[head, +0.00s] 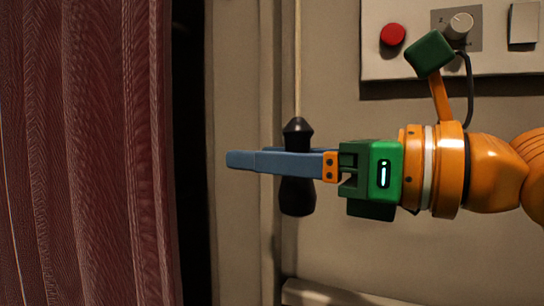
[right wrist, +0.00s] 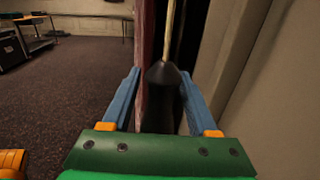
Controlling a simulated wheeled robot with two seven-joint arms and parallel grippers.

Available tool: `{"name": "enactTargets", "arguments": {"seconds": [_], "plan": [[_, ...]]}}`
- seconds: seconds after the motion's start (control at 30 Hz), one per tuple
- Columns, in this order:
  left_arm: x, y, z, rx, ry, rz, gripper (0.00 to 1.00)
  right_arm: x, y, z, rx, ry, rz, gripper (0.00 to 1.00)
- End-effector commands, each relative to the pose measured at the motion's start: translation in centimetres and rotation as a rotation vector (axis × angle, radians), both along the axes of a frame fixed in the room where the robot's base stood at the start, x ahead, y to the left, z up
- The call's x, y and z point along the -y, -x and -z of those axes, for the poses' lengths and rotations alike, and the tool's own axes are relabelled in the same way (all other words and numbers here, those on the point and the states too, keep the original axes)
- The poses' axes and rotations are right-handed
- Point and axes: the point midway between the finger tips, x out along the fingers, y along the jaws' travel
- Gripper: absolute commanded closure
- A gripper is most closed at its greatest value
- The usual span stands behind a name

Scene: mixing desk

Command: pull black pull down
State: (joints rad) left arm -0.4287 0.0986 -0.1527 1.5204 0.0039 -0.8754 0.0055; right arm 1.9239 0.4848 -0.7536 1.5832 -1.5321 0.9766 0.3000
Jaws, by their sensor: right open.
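The black pull (head: 297,197) hangs on a thin pale cord in the middle of the head view, beside the wall. My right gripper (head: 240,161) reaches in from the right, level with the pull, and its blue fingers cross in front of the pull's middle. In the right wrist view the pull (right wrist: 161,76) stands between the two open fingers of the right gripper (right wrist: 162,82). I cannot tell whether a finger touches it. The pull's lower end is hidden in the right wrist view. My left gripper is not in view.
A dark red curtain (head: 90,150) hangs at the left of the head view. A wall panel (head: 405,65) with a red button (head: 392,35) and a knob (head: 459,26) is above my right arm. In the right wrist view, a table (right wrist: 37,42) stands far left on open carpet.

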Motion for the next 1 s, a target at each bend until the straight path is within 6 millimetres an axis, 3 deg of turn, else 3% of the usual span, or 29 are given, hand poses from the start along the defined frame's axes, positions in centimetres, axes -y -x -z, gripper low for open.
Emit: {"name": "enactTargets", "arguments": {"seconds": [0.4,0.7,1.0], "plan": [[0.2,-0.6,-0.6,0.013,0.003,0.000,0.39,6.0,3.0,0.0,0.000,0.000,-0.002,0.40],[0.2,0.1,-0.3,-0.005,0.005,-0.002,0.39,6.2,3.2,-0.1,0.000,0.000,-0.003,0.40],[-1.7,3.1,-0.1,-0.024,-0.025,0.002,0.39,6.1,3.2,-5.2,0.000,0.000,-0.003,0.40]]}}
